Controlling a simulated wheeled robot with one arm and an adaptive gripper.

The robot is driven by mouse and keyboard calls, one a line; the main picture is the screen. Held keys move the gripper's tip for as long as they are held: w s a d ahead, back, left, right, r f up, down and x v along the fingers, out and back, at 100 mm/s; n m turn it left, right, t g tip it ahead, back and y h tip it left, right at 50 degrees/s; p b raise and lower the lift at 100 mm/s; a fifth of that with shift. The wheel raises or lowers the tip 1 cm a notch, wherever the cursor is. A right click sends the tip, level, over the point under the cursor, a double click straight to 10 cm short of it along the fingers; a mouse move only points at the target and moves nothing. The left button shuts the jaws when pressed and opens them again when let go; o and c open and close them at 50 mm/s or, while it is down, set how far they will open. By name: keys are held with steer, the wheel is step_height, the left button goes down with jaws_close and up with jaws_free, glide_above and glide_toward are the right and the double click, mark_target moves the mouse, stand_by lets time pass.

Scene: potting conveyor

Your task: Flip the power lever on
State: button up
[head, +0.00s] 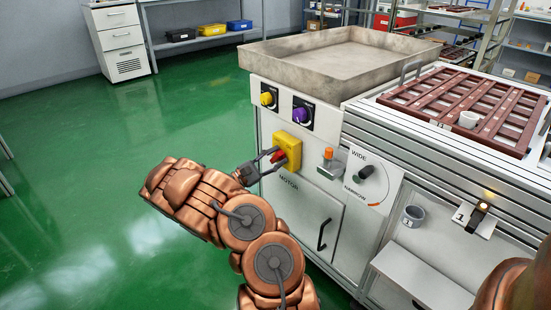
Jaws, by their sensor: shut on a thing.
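A yellow switch box (291,147) is fixed to the cabinet front, above the label "MOTOR". A red lever (280,157) shows on its face. My gripper (276,159) reaches in from the left, and its dark fingers are shut on the red lever. The fingers hide part of the lever, so I cannot tell its exact angle.
Yellow (267,98) and purple (302,115) knobs sit above the box. An orange-topped part (327,156) and a WIDE/NARROW dial (367,175) are to the right. A grey tray (340,55) tops the cabinet. Green floor (100,190) is clear on the left.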

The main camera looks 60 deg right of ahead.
steer(key=o, duration=0.8)
steer(key=shift+c, duration=0.2)
steer(key=v, duration=1.2)
steer(key=s+a+r+m+y+p, duration=0.25)
steer(key=s+r+p, duration=0.3)
steer(key=r, duration=0.45)
steer(key=s+a+r+m+g+y+p, duration=0.1)
steer(key=s+a+r+m+y+p, duration=0.2)
steer(key=r+p, duration=0.55)
steer(key=s+a+r+m+y+p, duration=0.1)
steer(key=s+a+r+y+p, duration=0.4)
steer(key=r, duration=0.6)
steer(key=s+a+r+t+y+p, duration=0.2)
steer(key=a+r+p, duration=0.4)
steer(key=a, duration=0.3)
steer(key=s+a+r+n+t+y+p, duration=0.1)
steer(key=s+a+r+t+y+p, duration=0.2)
steer(key=a+p, duration=0.5)
steer(key=s+a+r+n+t+y+p, duration=0.1)
steer(key=s+a+r+t+y+p, duration=0.2)
steer(key=a+r+p, duration=0.4)
steer(key=s+a+r+t, duration=0.1)
steer(key=s+a+r, duration=0.1)
steer(key=a, duration=0.1)
steer(key=shift+s+a+t, duration=0.2)
steer(key=shift+s+t, duration=0.1)
steer(key=shift+s, duration=0.05)
